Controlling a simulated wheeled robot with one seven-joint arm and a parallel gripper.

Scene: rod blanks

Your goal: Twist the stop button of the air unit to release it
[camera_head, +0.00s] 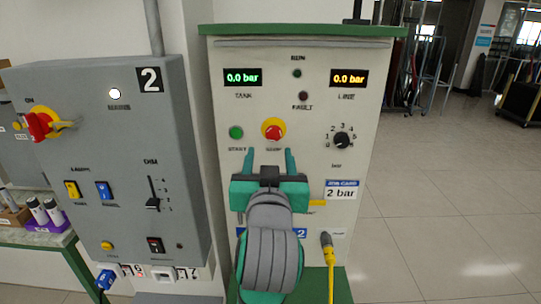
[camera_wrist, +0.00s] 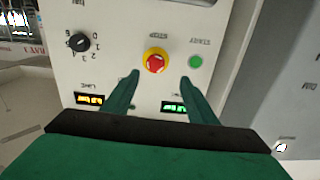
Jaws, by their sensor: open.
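The red stop button (camera_head: 273,131) with its yellow collar sits on the front of the pale air unit (camera_head: 301,65), between the green start button (camera_head: 236,132) and the black bar dial (camera_head: 341,140). In the wrist view the stop button (camera_wrist: 156,63) shows beyond and between my fingertips. My gripper (camera_head: 269,153) is open and empty, its two green fingers pointing at the panel just below the button in the head view. The fingers appear apart from the button. Whether the button is pressed in cannot be told.
The displays for tank (camera_head: 243,77) and line (camera_head: 349,78) both read 0.0 bar. A grey panel (camera_head: 105,150) marked 2, with a red and yellow rotary switch (camera_head: 41,124), stands at the left. A yellow plug (camera_head: 327,250) with cable hangs lower right. Open floor lies at the right.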

